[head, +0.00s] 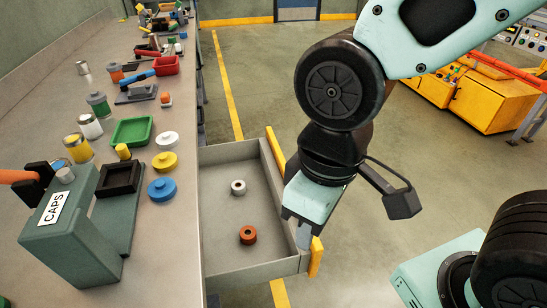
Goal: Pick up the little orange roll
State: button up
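The little orange roll (248,236) lies in the open grey drawer (232,258), near its front corner in the picture. It is a short ring with a dark hole in the middle. A similar white-grey roll (238,187) lies farther back in the same drawer. My gripper (303,237) points down to the right of the orange roll, overlapping the drawer's right edge in the head view. It is apart from the roll. Its fingertips are small and seen from the side, so I cannot tell how far apart they are, but nothing shows in them.
A yellow strip (275,149) runs along the drawer's right side. The workbench on the left holds a "CAPS" press (75,230), blue disc (161,189), yellow disc (165,161), white disc (167,139) and green tray (131,131). The drawer floor around both rolls is clear.

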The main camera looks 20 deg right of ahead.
aim_at(250, 236)
jog(key=l+u, duration=0.2)
jog(key=l, duration=0.25)
jog(key=k+l+u, duration=0.2)
jog(key=l, duration=0.3)
jog(key=l+u, duration=0.25)
jog(key=l, duration=0.2)
jog(key=k+l+u, duration=0.2)
jog(key=l, duration=0.25)
